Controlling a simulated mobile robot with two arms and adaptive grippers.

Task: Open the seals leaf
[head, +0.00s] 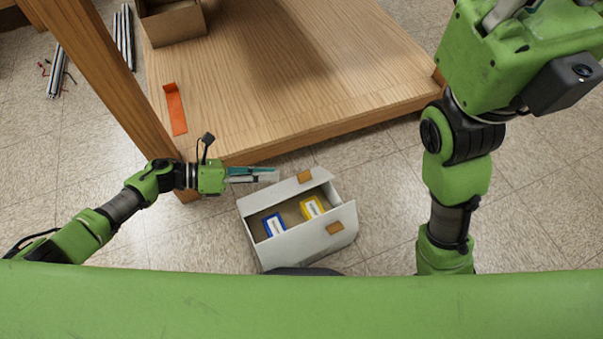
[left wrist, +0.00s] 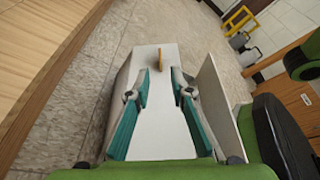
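A white box (head: 251,228) stands on the floor in front of the wooden table. Two white leaves show: a far leaf (head: 275,193) with an orange-brown tab (head: 304,176), and a near leaf (head: 305,246) with a similar tab (head: 334,228). Between them the inside shows. I cannot read which leaf is the seals one. My left gripper (head: 276,174) is beside the far leaf's upper edge. In the left wrist view its fingers (left wrist: 164,78) are apart and empty, with a white panel (left wrist: 158,130) behind them and a tab (left wrist: 189,61) ahead. My right gripper (head: 515,8) is cut off at the top.
A blue pack (head: 274,224) and a yellow pack (head: 311,208) lie inside the box. The wooden table (head: 300,60) has an orange strip (head: 175,108) and a cardboard box (head: 172,24) on it. A wooden post (head: 110,85) rises close to my left arm. Floor right of the box is clear.

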